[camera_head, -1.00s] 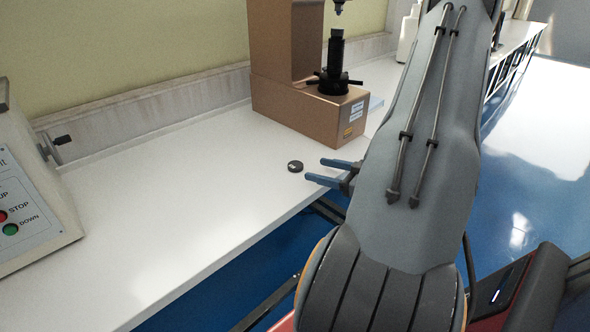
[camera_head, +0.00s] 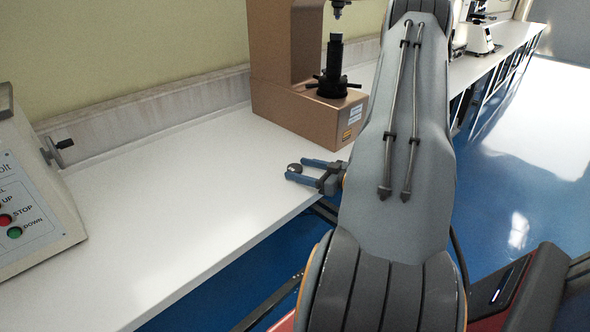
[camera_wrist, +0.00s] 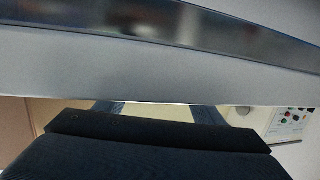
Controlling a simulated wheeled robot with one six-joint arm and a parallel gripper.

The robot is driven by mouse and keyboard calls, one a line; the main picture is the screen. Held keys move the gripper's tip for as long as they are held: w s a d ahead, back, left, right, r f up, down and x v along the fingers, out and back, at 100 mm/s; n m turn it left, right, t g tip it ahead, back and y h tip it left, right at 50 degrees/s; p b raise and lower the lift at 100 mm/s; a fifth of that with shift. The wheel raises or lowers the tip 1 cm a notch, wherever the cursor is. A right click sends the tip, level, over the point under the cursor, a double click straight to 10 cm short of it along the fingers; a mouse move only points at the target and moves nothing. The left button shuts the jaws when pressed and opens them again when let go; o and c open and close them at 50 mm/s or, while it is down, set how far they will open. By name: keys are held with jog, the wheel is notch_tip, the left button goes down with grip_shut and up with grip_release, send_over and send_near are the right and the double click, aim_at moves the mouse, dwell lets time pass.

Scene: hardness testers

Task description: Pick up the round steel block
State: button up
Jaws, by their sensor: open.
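The round steel block (camera_head: 294,167) is a small dark disc on the white bench, near its front edge. In the head view my gripper (camera_head: 294,169) reaches in from the right with two blue fingers. The fingers are apart, and the block shows between their tips. I cannot tell whether either finger touches it. In the wrist view the gripper's fingers (camera_wrist: 158,112) show only in part beyond a dark body, and the block cannot be made out there.
A copper-coloured hardness tester (camera_head: 290,110) stands just behind the gripper. A pale tester with STOP and DOWN buttons (camera_head: 30,200) stands at the left. The white bench (camera_head: 170,190) between them is clear. Its front edge drops to a blue floor.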

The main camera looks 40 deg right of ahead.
jog(key=c, duration=1.4)
jog(key=shift+r, duration=0.1)
